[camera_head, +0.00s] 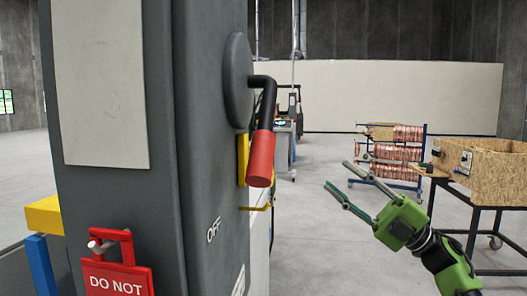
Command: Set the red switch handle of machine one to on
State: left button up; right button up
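The red switch handle (261,158) hangs downward from a bent black lever on a round grey hub (238,80). The hub is on the side of the tall grey machine cabinet (205,150). My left gripper is not in view.
A red DO NOT tag (117,278) hangs at the cabinet's lower front. A rack of copper tube coils (408,152) and a wooden box (486,172) on a black-legged table (440,176) stand behind my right gripper. The floor between cabinet and rack is clear.

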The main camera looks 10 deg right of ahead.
jog(key=s+a+r+n+g, duration=0.3)
jog(key=s+r+n+g, duration=0.2)
jog(key=s+n, duration=0.15)
jog(key=s+a+r+n+g, duration=0.2)
jog(key=s+r+n+g, duration=0.25)
jog(key=s, duration=0.35)
jog(key=n+h, duration=0.3)
jog(key=h, duration=0.1)
send_near(261, 156)
jog(key=shift+g, duration=0.45)
jog(key=a+p, duration=0.1)
jog(key=a, duration=0.2)
jog(key=w+a+p, duration=0.1)
jog(key=a+p, duration=0.1)
jog(key=a, duration=0.1)
jog(key=w+a+p, duration=0.1)
jog(key=a+p, duration=0.1)
jog(key=a, duration=0.1)
jog(key=shift+w+a+r, duration=0.15)
jog(key=shift+w, duration=0.05)
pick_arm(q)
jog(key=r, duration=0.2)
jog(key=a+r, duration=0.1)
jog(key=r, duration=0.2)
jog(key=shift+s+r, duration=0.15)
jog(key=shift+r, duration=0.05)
pick_arm(e)
jog(key=shift+a, duration=0.35)
